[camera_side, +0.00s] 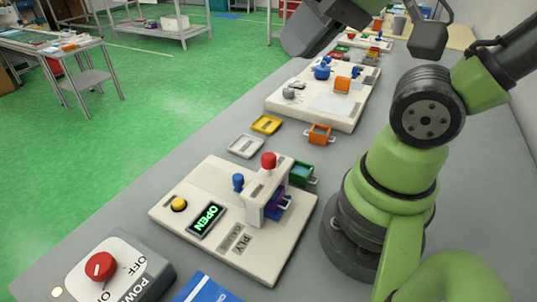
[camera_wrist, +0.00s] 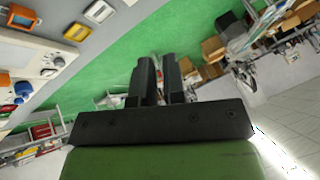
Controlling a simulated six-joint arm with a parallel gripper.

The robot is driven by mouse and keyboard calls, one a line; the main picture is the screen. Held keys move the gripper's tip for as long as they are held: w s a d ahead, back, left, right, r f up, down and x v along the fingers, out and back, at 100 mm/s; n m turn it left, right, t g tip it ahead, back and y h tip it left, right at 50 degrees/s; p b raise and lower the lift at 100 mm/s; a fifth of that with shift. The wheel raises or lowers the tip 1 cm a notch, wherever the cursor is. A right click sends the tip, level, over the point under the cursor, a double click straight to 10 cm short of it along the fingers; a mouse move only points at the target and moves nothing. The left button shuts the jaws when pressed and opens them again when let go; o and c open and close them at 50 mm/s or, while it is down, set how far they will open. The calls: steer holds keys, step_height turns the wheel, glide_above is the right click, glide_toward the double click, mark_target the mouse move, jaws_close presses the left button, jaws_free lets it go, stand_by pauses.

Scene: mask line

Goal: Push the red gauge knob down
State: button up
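The red gauge knob (camera_side: 268,160) stands upright on top of a pale bracket (camera_side: 262,200) on the white station board (camera_side: 187,242), in the side view. A purple tray (camera_side: 277,204) sits at the bracket, partly hidden by it. A lit display (camera_side: 206,219) on the board reads OPEN. My gripper's two black fingers (camera_wrist: 158,80) show in the wrist view, close together with nothing between them. They point away from the board, toward the green floor and far shelves. In the side view the fingertips are not clearly seen, and my arm is raised well away from the knob.
A blue knob (camera_side: 238,182) and a yellow button (camera_side: 179,204) are on the same board. A power box with a red switch (camera_side: 100,266) stands in front. Yellow (camera_side: 266,124), orange (camera_side: 320,134) and green (camera_side: 301,174) trays lie behind. Another white board (camera_side: 325,97) is farther back.

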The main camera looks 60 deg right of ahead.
steer(key=shift+w+f+n+g, duration=0.3)
steer(key=shift+w+n+g, duration=0.1)
steer(key=shift+n, duration=0.1)
jaws_close()
steer(key=shift+w+a+f+n+g+h, duration=0.15)
steer(key=shift+w+f+n+g+h, duration=0.45)
steer(key=shift+f+n+g, duration=0.85)
steer(key=shift+w+a+f+n+g+h, duration=0.15)
steer(key=shift+w+f+n+g+h, duration=0.2)
steer(key=shift+w+f+n+g, duration=1.05)
steer(key=shift+w+a+f+n+g+h, duration=0.2)
steer(key=shift+f+n+g+h, duration=0.4)
steer(key=shift+f+n, duration=1.55)
steer(key=shift+r, duration=0.25)
